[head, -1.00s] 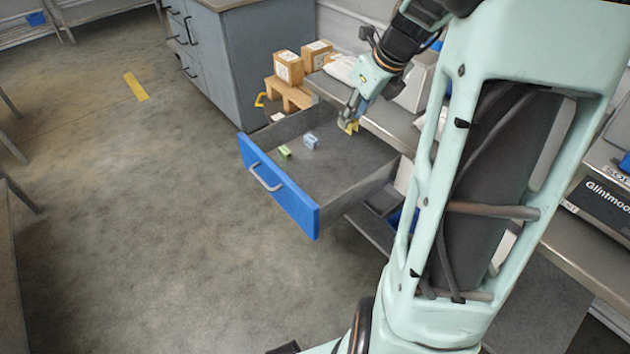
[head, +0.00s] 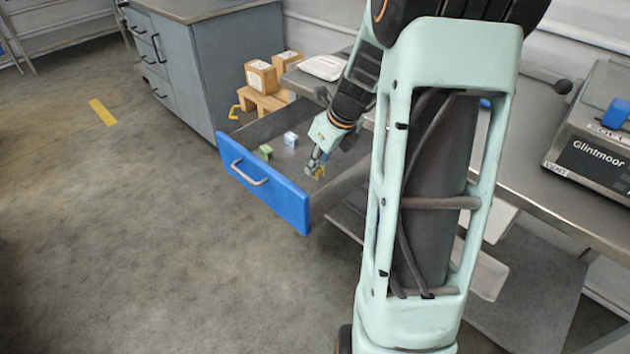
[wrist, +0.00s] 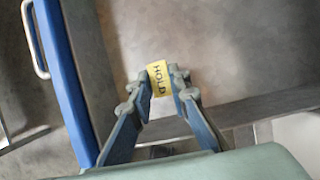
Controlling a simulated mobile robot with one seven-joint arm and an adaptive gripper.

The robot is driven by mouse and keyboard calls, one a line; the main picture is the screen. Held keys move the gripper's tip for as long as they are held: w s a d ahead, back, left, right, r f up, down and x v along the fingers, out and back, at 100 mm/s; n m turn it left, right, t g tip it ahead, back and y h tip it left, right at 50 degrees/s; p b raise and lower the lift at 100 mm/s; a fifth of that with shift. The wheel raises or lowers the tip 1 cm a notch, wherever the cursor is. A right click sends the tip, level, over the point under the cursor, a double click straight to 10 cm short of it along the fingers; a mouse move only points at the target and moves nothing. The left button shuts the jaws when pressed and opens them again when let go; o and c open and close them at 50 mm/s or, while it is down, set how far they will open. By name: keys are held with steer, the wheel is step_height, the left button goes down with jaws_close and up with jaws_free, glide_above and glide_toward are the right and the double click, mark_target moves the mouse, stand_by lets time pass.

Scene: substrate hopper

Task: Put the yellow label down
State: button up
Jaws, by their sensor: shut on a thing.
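The yellow label (wrist: 158,79) with the word HOLD on it is between the fingertips of my gripper (wrist: 160,86) in the wrist view. My gripper is shut on it. In the head view my gripper (head: 314,172) and the yellow label (head: 319,173) are over the near right part of the open drawer (head: 262,125). The drawer's grey floor lies beneath them. I cannot tell whether the label touches the floor.
A green block (head: 265,152) and a pale blue block (head: 290,139) stand in the drawer, left of my gripper. The drawer's blue front (head: 262,183) has a handle. Boxes (head: 261,77) sit on a wooden stand behind it. A scale (head: 597,145) is on the right bench.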

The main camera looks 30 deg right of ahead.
mark_target(321, 171)
steer(key=shift+f+b, duration=0.9)
steer(key=shift+f, duration=1.65)
steer(key=shift+f, duration=0.2)
steer(key=o, duration=0.7)
steer(key=shift+o, duration=0.2)
steer(key=shift+r, duration=0.6)
steer(key=p+v, duration=0.4)
steer(key=v, duration=0.7)
steer(key=shift+s, duration=0.2)
steer(key=shift+d+r, duration=0.1)
